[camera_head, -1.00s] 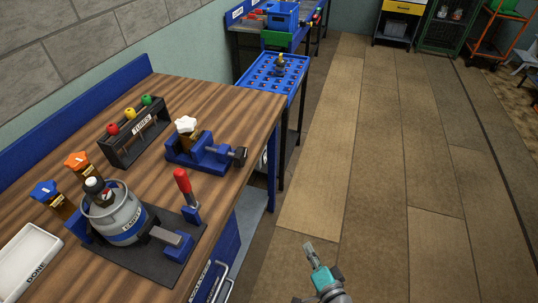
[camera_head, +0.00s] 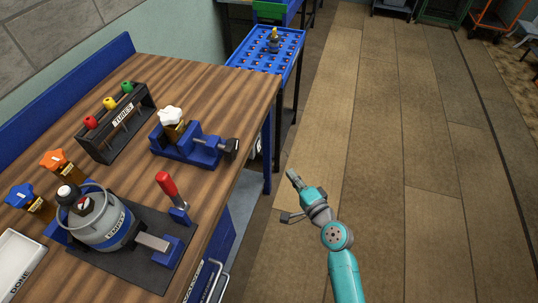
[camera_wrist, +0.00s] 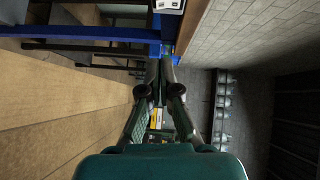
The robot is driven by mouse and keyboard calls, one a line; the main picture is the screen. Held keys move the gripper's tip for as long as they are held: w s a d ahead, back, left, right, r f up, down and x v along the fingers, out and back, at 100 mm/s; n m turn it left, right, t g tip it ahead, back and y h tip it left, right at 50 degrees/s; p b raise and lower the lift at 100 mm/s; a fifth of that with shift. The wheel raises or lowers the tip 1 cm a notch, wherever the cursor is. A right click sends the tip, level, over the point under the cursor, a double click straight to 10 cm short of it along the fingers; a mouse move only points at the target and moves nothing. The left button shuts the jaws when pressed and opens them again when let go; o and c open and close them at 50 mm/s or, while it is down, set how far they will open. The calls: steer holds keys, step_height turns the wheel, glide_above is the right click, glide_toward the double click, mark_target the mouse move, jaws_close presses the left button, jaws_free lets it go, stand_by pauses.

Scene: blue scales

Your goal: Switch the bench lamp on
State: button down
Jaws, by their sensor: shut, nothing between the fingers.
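I cannot make out a bench lamp or its switch in either view. My gripper (camera_head: 293,176) is over the floor, to the right of the wooden workbench (camera_head: 215,85) and apart from it. Its fingers are together and hold nothing. In the wrist view my gripper (camera_wrist: 160,65) points past blue framework (camera_wrist: 155,40), with a white object (camera_wrist: 169,5) at the top edge. That view is turned sideways.
The bench holds a grey cylinder (camera_head: 100,228) in a clamp with a red-handled lever (camera_head: 167,188), a blue vise (camera_head: 190,148), a tube rack (camera_head: 118,125) and a white tray (camera_head: 20,262). A blue perforated table (camera_head: 262,58) stands behind. The floor (camera_head: 375,130) right is clear.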

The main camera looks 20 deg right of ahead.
glide_toward(259, 146)
steer(key=w+d+f, duration=0.2)
steer(key=w+d, duration=0.1)
steer(key=w, duration=0.2)
steer(key=shift+w+a+f, duration=0.1)
steer(key=shift+w+a, duration=0.4)
steer(key=shift+a, duration=0.25)
steer(key=shift+w+a, duration=0.45)
steer(key=shift+a, duration=0.3)
steer(key=shift+w+a, duration=0.1)
steer(key=shift+a, duration=0.05)
steer(key=shift+f, duration=0.1)
